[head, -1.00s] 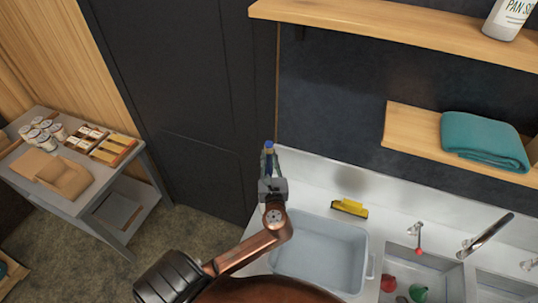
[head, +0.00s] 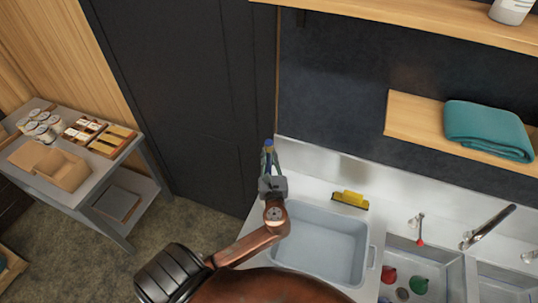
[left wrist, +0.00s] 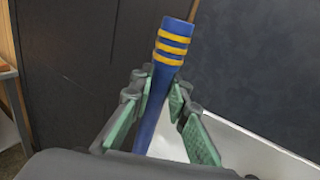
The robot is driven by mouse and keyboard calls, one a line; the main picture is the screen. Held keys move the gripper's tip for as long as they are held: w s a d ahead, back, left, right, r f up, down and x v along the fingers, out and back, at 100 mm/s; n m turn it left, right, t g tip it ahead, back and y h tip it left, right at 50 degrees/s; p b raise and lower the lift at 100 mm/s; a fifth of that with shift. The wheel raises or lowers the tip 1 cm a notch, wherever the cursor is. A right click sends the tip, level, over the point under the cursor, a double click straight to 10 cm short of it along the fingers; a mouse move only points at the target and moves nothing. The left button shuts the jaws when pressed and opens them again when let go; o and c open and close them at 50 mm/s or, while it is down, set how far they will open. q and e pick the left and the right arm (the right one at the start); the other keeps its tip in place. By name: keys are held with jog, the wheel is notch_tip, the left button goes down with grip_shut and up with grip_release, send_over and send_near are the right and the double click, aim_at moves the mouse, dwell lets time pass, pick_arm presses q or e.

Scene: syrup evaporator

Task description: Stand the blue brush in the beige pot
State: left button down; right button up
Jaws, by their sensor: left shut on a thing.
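My left gripper (head: 268,165) is shut on the blue brush, whose blue end (head: 268,144) shows above the fingers in the head view. In the left wrist view the brush's blue handle (left wrist: 172,45), with several yellow bands near its end, stands up slightly tilted between the green-padded fingers (left wrist: 160,105). The brush's lower part is hidden by the gripper. The gripper is near the counter's left end, above and beside the grey basin. I see no beige pot in these views. My right gripper is not in view.
A grey basin (head: 335,219) sits on the white counter, with a yellow brush (head: 350,199) behind it. Sinks with taps (head: 487,227) lie to the right. A wooden shelf holds a teal towel (head: 488,130). A side table (head: 63,195) with jars and boxes stands left, with open floor between.

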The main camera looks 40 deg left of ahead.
pick_arm(q)
jog(key=c, duration=1.8)
grip_release()
jog(key=shift+o, duration=0.2)
jog(key=v, duration=1.2)
